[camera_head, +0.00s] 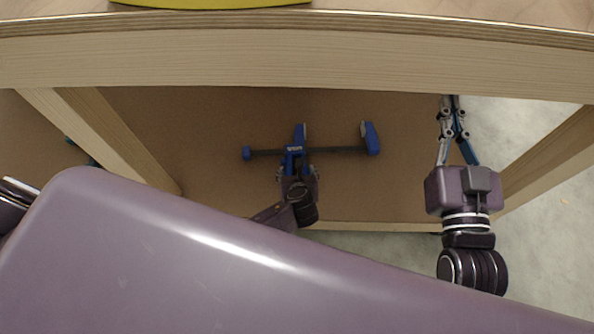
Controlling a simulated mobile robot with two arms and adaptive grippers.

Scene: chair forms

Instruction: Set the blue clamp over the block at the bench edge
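The blue clamp (335,150) has a dark bar lying crosswise, a blue knob at its left end and a blue jaw at its right end. It shows against the brown lower panel, below the bench's front beam. My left gripper (298,168) has its fingers on both sides of the clamp's blue body and is shut on it. My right gripper (452,108) points up at the beam, right of the clamp and apart from it. Its fingertips are partly hidden at the beam, and no object shows in it. I cannot make out the block.
The wooden bench edge (300,58) crosses the top of the view. A yellow item (210,3) on the bench top is cut off by the frame. Wooden legs (118,140) stand at left and right. My purple body hides much of the lower part. Grey floor (540,230) shows at right.

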